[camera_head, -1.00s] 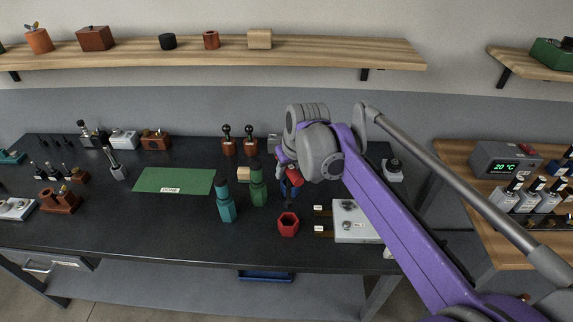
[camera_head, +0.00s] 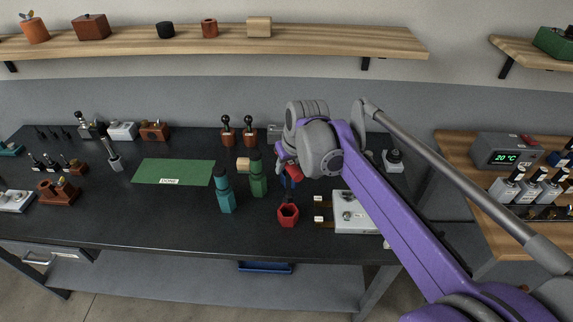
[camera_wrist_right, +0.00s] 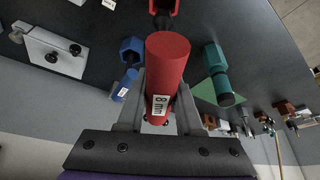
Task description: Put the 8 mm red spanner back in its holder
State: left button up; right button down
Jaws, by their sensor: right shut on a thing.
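The red spanner (camera_wrist_right: 168,75), labelled 8 mm, has a thick round handle and is held between the fingers of my right gripper (camera_wrist_right: 158,115). In the head view the red spanner (camera_head: 292,172) is partly hidden by my wrist, above the bench and behind the holder. The red six-sided holder (camera_head: 288,215) stands open and empty at the front of the bench. It also shows at the top edge of the wrist view (camera_wrist_right: 163,8), beyond the handle's end and apart from it. My left gripper is not in view.
A teal spanner in its holder (camera_head: 226,196) and a green one (camera_head: 258,177) stand left of the red holder. A blue holder (camera_wrist_right: 131,49) with its spanner is close to my gripper. A grey-white plate fixture (camera_head: 355,213) lies to the right. The front bench edge is clear.

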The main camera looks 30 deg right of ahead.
aim_at(287, 184)
jog(key=shift+f, duration=0.1)
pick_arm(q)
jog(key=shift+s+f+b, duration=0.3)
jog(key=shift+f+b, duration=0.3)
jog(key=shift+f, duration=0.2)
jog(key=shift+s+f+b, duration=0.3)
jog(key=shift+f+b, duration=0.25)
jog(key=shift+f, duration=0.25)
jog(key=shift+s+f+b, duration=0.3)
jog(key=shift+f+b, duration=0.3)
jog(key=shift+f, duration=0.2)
pick_arm(e)
jog(key=shift+f, duration=3.4)
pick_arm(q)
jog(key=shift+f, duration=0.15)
pick_arm(e)
jog(key=shift+f, duration=0.25)
jog(key=shift+f+b, duration=0.8)
jog(key=shift+f, duration=0.45)
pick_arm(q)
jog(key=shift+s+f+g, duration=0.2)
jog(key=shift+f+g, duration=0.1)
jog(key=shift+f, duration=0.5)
pick_arm(e)
jog(key=shift+c, duration=2.4)
grip_release()
